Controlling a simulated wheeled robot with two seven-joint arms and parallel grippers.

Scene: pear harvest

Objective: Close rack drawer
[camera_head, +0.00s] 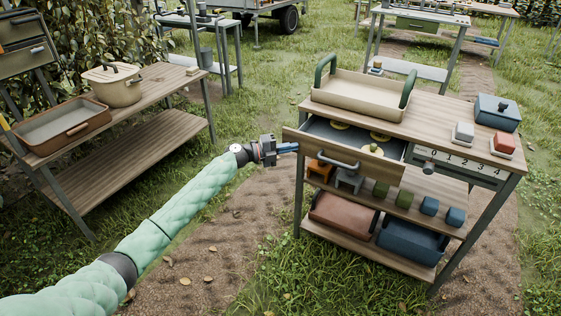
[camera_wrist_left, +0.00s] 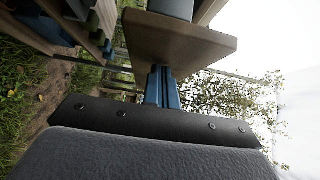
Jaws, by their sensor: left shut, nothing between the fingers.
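The rack drawer (camera_head: 330,150) is pulled out of the wooden rack in the head view. It has a wooden front with a grey bar handle, and several yellow round things lie inside. My left gripper (camera_head: 292,147) is shut and empty, with its blue fingertips at the left end of the drawer front. In the left wrist view the shut blue fingers (camera_wrist_left: 162,88) reach up to a wooden panel (camera_wrist_left: 180,45), likely the drawer front. I cannot tell whether they touch it. My right gripper is not in view.
A beige tray with green handles (camera_head: 360,92), a blue box (camera_head: 497,112) and small red and white blocks stand on the rack top. Coloured blocks and bins fill the shelves below. A wooden table (camera_head: 150,110) with a pot stands left; grass lies between.

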